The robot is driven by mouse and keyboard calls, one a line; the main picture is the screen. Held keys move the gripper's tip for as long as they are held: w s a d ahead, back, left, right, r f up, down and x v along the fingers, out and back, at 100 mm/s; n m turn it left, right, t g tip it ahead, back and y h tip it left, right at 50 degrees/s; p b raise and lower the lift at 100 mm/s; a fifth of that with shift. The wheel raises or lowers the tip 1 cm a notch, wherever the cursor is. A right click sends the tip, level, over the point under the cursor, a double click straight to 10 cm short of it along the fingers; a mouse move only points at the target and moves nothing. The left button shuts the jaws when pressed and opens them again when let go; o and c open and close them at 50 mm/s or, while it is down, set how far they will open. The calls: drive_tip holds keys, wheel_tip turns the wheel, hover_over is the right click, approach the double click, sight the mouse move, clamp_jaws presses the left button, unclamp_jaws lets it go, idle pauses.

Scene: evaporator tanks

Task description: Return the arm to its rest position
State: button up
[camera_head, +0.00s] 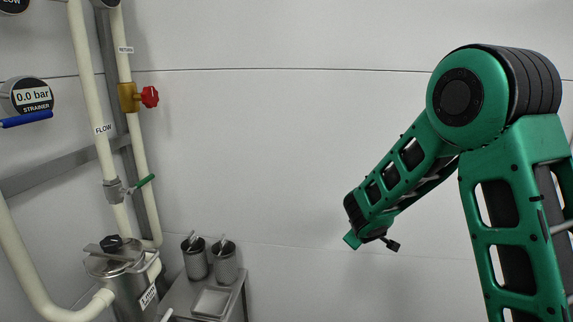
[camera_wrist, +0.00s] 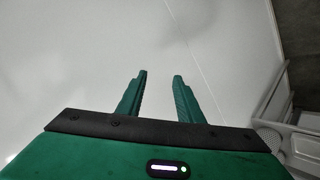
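My green arm shows at the right in the head view, raised and bent at a round joint, with its forearm slanting down to the left. My gripper (camera_wrist: 161,76) shows in the wrist view, with two green fingers apart and nothing between them. It faces a plain pale wall (camera_wrist: 100,50). In the head view the arm's end (camera_head: 368,225) hangs in free air in front of the white wall (camera_head: 270,130). The fingers are too small to make out there.
At the left stand pale pipes (camera_head: 92,85) with a red-handled valve (camera_head: 149,97), a green-handled valve (camera_head: 140,184) and a gauge (camera_head: 30,97). A lidded steel tank (camera_head: 130,285) stands below. Steel canisters (camera_head: 224,262) sit on a small table (camera_head: 235,297). The middle is clear.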

drive_tip(key=s+d+r+m+g+h, duration=0.1)
drive_tip(key=s+d+r+m+g, duration=0.25)
drive_tip(key=s+d, duration=0.65)
drive_tip(key=s+d+r+m+g, duration=0.25)
drive_tip(key=s+d+m, duration=0.25)
drive_tip(key=s+d, duration=0.5)
drive_tip(key=s+a+r+m+g+y, duration=0.1)
drive_tip(key=s+m+g+y, duration=0.1)
drive_tip(key=s, duration=1.2)
drive_tip(key=s+a+r+m+g+y, duration=0.1)
drive_tip(key=s+a+r+m+g, duration=0.1)
drive_tip(key=s, duration=1.3)
drive_tip(key=shift+a+m+y, duration=0.15)
drive_tip(key=shift+m+y, duration=0.25)
drive_tip(key=shift+m, duration=0.45)
drive_tip(key=shift+w, duration=0.1)
drive_tip(key=shift+w+f, duration=0.2)
drive_tip(key=shift+w, duration=0.3)
drive_tip(key=shift+c, duration=0.2)
